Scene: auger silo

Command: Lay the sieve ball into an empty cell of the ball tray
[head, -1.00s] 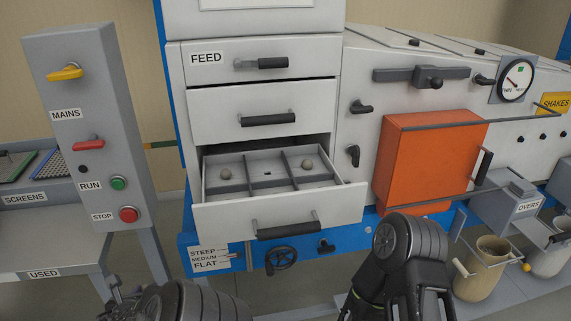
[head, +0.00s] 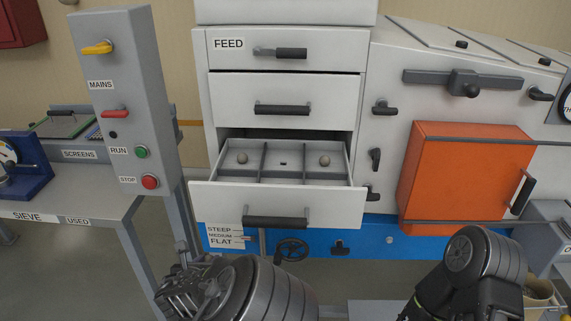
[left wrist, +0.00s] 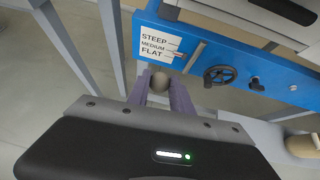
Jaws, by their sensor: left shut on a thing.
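The ball tray (head: 264,160) is the pulled-out drawer of the white cabinet, split by grey dividers into several cells. The back middle cell holds no ball; the front cells are partly hidden by the drawer front. My left gripper (left wrist: 159,84) is shut on the small grey-brown sieve ball (left wrist: 158,82), held between its purple fingers. In the head view it is low at the left, below and in front of the drawer. My right gripper is out of view.
The drawer's handle (head: 276,222) juts out in front. The control post (head: 125,110) stands left of the cabinet, with the used-sieve table (head: 75,207) beside it. The orange door (head: 465,175) is at the right. A handwheel (head: 292,250) sits below the drawer.

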